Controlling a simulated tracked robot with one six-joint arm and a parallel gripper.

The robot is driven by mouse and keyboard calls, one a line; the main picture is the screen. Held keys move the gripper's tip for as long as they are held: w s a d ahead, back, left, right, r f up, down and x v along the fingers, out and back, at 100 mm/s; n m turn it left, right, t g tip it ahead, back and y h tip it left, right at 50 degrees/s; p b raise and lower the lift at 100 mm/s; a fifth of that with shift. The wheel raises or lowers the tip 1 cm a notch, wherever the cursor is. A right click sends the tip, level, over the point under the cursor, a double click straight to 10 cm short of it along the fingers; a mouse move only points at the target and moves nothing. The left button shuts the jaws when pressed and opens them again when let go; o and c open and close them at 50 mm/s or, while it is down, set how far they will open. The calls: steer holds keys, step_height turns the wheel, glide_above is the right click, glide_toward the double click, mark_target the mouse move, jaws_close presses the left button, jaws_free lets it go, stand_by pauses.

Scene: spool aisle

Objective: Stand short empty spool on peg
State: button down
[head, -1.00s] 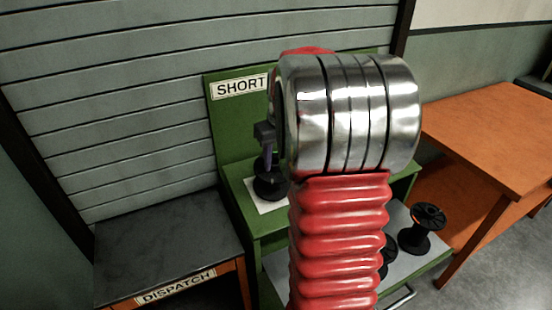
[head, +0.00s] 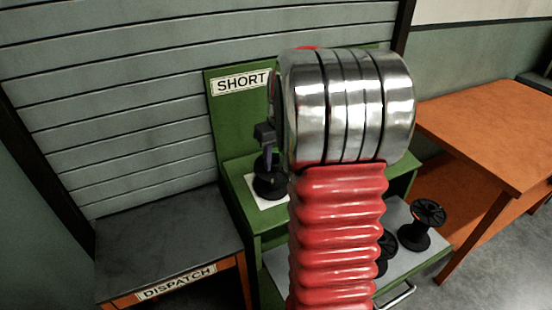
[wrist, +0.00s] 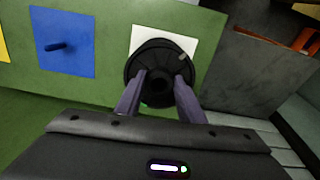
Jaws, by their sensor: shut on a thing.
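A black spool (head: 269,184) with wide round flanges is upright over a white square (head: 262,201) on the green stand marked SHORT. My gripper (head: 266,150) reaches down to it from above, mostly hidden behind my arm. In the wrist view my gripper (wrist: 159,82) has its two fingers on either side of the hub of the spool (wrist: 158,60), shut on it. The white square (wrist: 194,44) shows around the spool's far side. Any peg under the spool is hidden, and I cannot tell whether the spool rests on the square.
A blue square (wrist: 64,42) with a bare dark peg (wrist: 56,46) is beside the white one. Another black spool (head: 422,224) stands on the lower grey shelf, with one more partly behind my arm. The grey DISPATCH table (head: 165,245) is left; an orange table (head: 490,135) is right.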

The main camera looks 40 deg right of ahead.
steer(key=c, duration=1.1)
jaws_free()
step_height(320, 180, up, 13)
steer(key=s, duration=0.2)
steer(key=shift+s+a+r, duration=0.15)
steer(key=shift+a+r, duration=0.05)
steer(key=shift+a, duration=0.1)
